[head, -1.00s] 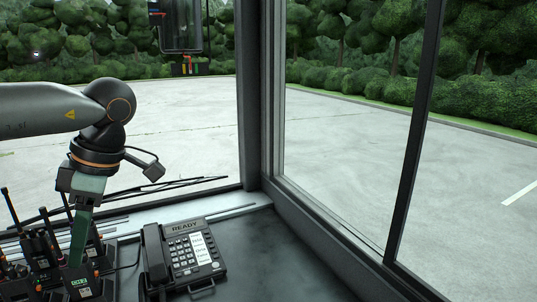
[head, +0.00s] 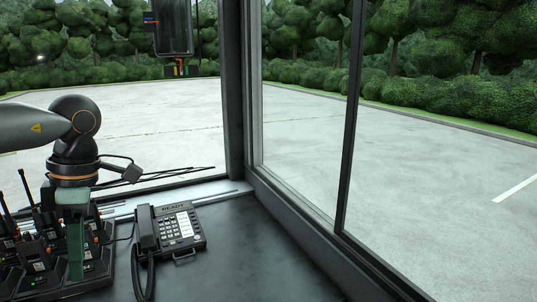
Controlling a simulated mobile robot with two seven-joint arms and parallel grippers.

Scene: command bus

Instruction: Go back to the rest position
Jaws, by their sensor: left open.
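My left arm comes in from the left, and my left gripper (head: 75,272) points down over the rack of radios. One green finger shows clearly in front of the radios; the other finger is hidden from this side. The gripper is open, and I see nothing held in it. Several black handheld radios (head: 38,258) with antennas stand in the charger rack (head: 108,276) at the lower left. I cannot tell whether the finger touches a radio. My right gripper is not in view.
A black desk phone (head: 181,229) with its handset on the left sits right of the rack. The dark counter (head: 250,245) is clear to the right of the phone. Window frames (head: 232,110) rise behind the counter. A dark mirror (head: 173,28) hangs at the top.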

